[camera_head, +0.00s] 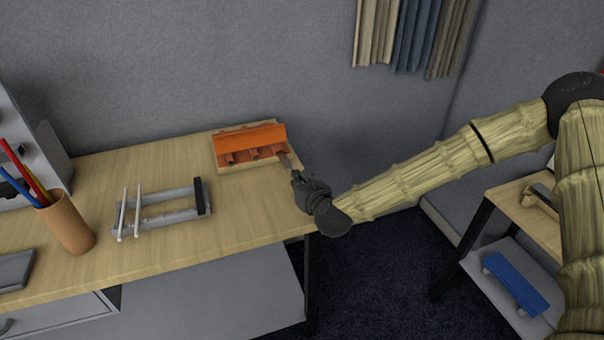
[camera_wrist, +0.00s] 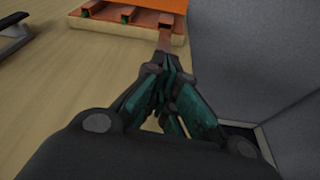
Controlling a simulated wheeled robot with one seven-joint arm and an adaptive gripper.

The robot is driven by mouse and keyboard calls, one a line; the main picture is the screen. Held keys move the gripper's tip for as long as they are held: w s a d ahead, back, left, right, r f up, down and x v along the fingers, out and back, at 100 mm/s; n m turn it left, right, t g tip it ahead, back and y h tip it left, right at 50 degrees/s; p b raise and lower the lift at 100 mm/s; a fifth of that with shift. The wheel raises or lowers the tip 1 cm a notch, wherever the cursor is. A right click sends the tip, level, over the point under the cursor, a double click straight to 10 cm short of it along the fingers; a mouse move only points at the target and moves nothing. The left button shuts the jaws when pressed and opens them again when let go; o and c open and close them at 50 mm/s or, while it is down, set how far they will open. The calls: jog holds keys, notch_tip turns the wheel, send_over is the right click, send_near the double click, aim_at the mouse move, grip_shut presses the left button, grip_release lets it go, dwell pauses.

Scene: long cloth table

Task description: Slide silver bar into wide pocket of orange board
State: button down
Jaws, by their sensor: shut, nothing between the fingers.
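The orange board (camera_head: 262,134) stands on a pale wooden base at the table's back edge, with several pockets along its front. Its front also shows at the top of the wrist view (camera_wrist: 142,15). A narrow bar (camera_wrist: 165,38) sticks out at the board's right end toward my gripper. It looks reddish-grey, perhaps silver tinted by the orange; it also shows in the head view (camera_head: 284,160). My gripper (camera_head: 296,176) is at the table's right edge, just in front of this bar. Its fingers (camera_wrist: 165,68) are shut and empty, their tips close to the bar's near end; contact is unclear.
A grey rack (camera_head: 165,208) with two pale rods lies left of the board. A brown pencil cup (camera_head: 68,222) stands further left. Bare table lies between rack and board. The grey wall is close behind the board; the table ends below my gripper.

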aim_at(286, 160)
jog(key=shift+w+a+r, duration=0.1)
jog(key=shift+w+a, duration=0.15)
jog(key=shift+w, duration=0.1)
jog(key=w, duration=0.1)
jog(key=w+f, duration=0.1)
jog(key=shift+w, duration=0.3)
jog(key=shift+x, duration=0.9)
jog(key=shift+a, duration=0.15)
jog(key=shift+w+a+b, duration=0.45)
jog(key=shift+w+b, duration=0.15)
jog(key=shift+w, duration=0.75)
jog(key=shift+w+a+b, duration=0.45)
jog(key=shift+w+b, duration=0.1)
jog(key=shift+w, duration=0.85)
jog(key=shift+w+a+b, duration=0.45)
jog(key=shift+w+b, duration=0.15)
jog(key=shift+w, duration=0.75)
dwell(1.0)
jog(key=shift+s, duration=0.1)
jog(key=shift+f+v, duration=0.15)
jog(key=shift+v, duration=0.6)
jog(key=shift+f+v, duration=0.2)
jog(key=shift+v, duration=0.55)
